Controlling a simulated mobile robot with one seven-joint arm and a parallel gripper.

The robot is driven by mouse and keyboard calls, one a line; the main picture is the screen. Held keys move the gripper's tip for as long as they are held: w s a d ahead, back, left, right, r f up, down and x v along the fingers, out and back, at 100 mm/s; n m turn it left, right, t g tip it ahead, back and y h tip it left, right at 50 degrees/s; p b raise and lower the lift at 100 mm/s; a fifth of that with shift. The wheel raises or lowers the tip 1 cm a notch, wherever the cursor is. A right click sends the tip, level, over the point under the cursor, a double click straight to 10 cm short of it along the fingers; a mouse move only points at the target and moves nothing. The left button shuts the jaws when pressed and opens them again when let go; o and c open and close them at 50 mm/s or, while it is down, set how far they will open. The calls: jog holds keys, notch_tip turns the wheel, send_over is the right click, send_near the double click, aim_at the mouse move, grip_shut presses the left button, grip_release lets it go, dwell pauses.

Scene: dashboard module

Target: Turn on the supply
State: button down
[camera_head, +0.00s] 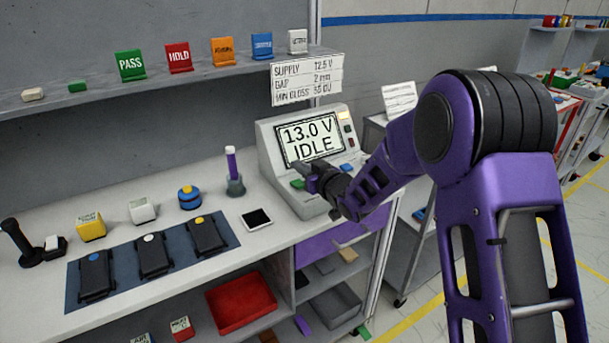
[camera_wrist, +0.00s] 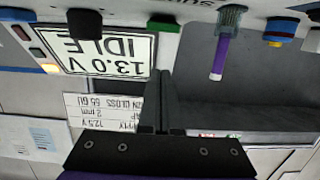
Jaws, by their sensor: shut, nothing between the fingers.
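The supply (camera_head: 268,150) is a grey sloped console on the bench, its screen (camera_head: 309,137) reading "13.0 V IDLE". The screen shows upside down in the wrist view (camera_wrist: 108,52). A green button (camera_head: 297,184) is on its lower left front and a blue button (camera_head: 346,167) on the right. In the wrist view, a dark knob (camera_wrist: 85,22) sits between the blue button (camera_wrist: 18,14) and the green button (camera_wrist: 163,22). My gripper (camera_head: 309,176) is shut and empty in front of the console, close to the green button. Contact cannot be told.
A white sign (camera_head: 306,80) above reads SUPPLY 12.5 V. A blue mat (camera_head: 125,262) holds three black devices. A red tray (camera_head: 240,303) is below.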

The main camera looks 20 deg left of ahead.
jog(key=r+v, duration=0.2)
jog(key=v, duration=0.7)
jog(key=shift+w, duration=0.1)
